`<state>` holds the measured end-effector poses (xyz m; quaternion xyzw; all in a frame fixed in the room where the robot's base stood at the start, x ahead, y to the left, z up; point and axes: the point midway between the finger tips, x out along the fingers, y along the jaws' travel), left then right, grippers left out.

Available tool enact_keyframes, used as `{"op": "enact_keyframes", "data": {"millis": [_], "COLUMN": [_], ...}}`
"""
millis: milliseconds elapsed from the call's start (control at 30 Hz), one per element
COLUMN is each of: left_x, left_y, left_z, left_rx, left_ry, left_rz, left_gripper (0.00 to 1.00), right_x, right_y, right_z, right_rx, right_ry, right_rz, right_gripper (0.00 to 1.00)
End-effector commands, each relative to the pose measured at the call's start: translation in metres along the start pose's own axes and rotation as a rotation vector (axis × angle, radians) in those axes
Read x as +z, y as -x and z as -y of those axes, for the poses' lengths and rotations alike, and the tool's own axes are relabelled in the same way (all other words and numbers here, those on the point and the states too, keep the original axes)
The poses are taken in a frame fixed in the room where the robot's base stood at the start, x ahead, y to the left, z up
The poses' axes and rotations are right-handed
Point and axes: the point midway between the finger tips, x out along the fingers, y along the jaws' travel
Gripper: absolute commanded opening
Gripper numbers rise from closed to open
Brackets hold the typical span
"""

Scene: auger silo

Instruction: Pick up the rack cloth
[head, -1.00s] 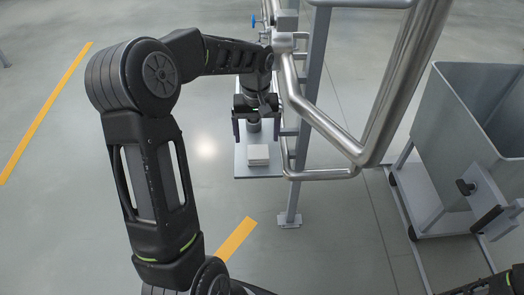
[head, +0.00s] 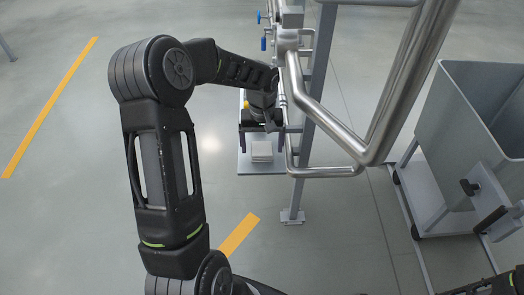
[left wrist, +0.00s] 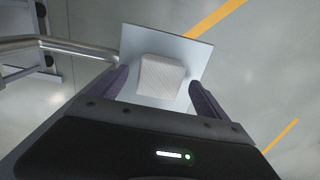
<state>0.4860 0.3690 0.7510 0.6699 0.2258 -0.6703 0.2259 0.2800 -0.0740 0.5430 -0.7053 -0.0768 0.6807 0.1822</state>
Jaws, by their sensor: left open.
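The rack cloth (head: 262,151) is a small white folded square lying on a pale grey shelf plate (head: 246,168) beside the steel pipework. In the left wrist view the cloth (left wrist: 160,75) lies on the plate (left wrist: 135,42), just beyond the fingertips and roughly between them. My left gripper (head: 262,146) is open and empty, over the plate at the cloth. Its two purple-grey fingers (left wrist: 158,88) stand apart in the wrist view, and no contact with the cloth is visible.
Bent steel pipes (head: 335,128) and a grey upright post (head: 311,110) stand right of the plate, close to my left forearm. A grey wheeled bin (head: 455,125) stands at the right. Blue valve handles (head: 263,43) show behind. The floor to the left is clear, with yellow lines.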

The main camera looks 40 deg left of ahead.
Motion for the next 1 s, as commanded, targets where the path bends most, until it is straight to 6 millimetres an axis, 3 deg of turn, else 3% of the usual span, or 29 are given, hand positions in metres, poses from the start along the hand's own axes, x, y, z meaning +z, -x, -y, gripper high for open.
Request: {"op": "enact_keyframes", "data": {"millis": [200, 767, 1000], "left_x": [0.000, 0.000, 0.000], "left_y": [-0.019, -0.018, -0.018], "left_z": [0.000, 0.000, 0.000], "left_rx": [0.000, 0.000, 0.000], "left_ry": [0.000, 0.000, 0.000], "left_rz": [0.001, -0.001, -0.001], "left_gripper": [0.87, 0.87, 0.68], "right_x": [0.000, 0.000, 0.000], "right_y": [0.001, 0.000, 0.000], "right_z": [0.000, 0.000, 0.000], "right_rx": [0.000, 0.000, 0.000], "right_ry": [0.000, 0.000, 0.000], "right_rz": [0.000, 0.000, 0.000], "right_gripper": [0.36, 0.36, 0.36]}}
